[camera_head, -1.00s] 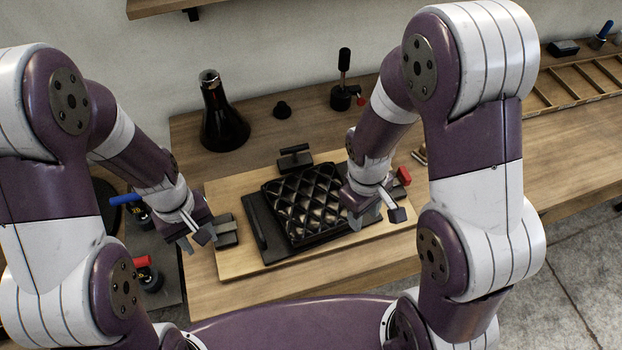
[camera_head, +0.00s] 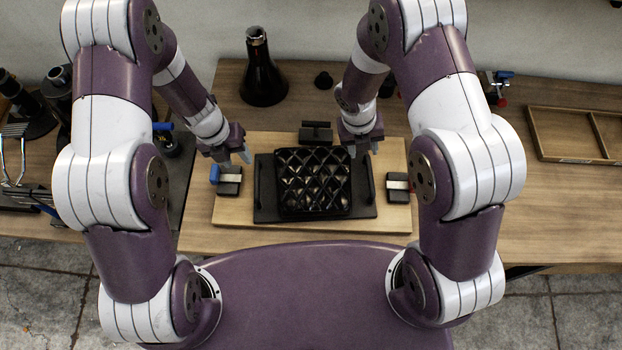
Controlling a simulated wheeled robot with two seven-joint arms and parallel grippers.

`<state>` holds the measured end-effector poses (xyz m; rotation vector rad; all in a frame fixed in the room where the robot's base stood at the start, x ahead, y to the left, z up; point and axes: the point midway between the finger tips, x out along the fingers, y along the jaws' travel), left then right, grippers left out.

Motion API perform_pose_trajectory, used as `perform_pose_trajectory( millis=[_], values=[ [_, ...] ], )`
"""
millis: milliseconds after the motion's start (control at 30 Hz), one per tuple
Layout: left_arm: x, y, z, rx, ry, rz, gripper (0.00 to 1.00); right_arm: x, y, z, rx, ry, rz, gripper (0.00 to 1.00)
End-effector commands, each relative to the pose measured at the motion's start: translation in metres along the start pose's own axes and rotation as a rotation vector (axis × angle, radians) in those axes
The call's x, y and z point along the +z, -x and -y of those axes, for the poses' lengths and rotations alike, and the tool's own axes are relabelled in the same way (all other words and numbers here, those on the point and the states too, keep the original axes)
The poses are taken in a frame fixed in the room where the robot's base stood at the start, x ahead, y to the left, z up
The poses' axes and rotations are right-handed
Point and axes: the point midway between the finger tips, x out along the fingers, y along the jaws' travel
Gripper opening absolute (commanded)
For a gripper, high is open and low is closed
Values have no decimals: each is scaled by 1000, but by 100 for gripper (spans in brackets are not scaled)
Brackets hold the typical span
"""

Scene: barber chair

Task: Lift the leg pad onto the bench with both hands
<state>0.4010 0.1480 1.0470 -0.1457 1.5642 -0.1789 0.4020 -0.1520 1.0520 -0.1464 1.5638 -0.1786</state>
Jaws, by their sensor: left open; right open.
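The leg pad (camera_head: 313,182) is a black quilted block with diamond-shaped cells. It lies flat on a black tray (camera_head: 266,198) with raised handles at its left and right ends. The tray rests on a light wooden board (camera_head: 300,226) on the bench (camera_head: 210,240). My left gripper (camera_head: 238,157) is open and empty, above the board near the tray's far left corner. My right gripper (camera_head: 361,147) is open and empty, above the far right corner of the pad. Neither gripper visibly holds the pad or the tray.
Dark clamps stand around the tray: left (camera_head: 229,187), right (camera_head: 398,182) and behind (camera_head: 316,133). A wooden divided tray (camera_head: 575,135) lies at the right. Tools crowd the far left.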

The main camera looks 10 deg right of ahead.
Motion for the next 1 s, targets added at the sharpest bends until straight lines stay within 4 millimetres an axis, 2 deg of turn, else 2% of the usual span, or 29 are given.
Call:
perform_pose_trajectory(
  millis=[133,233,700,833,1000],
  values=[
    [0,-3,0,-1,-2,-1,44,0,-3,0,0,-4,-1,43],
    [0,-13,1,-1,-3,-3,44,-1,-14,1,-1,-3,-4,43],
    [-1,-101,0,0,-5,-2,44,-1,-101,0,0,-6,-3,43],
    [0,-117,0,0,-6,-1,44,-1,-117,0,0,-7,-3,43],
    [0,-126,0,0,-6,-1,44,-1,-126,0,0,-6,-2,43]
  ],
)
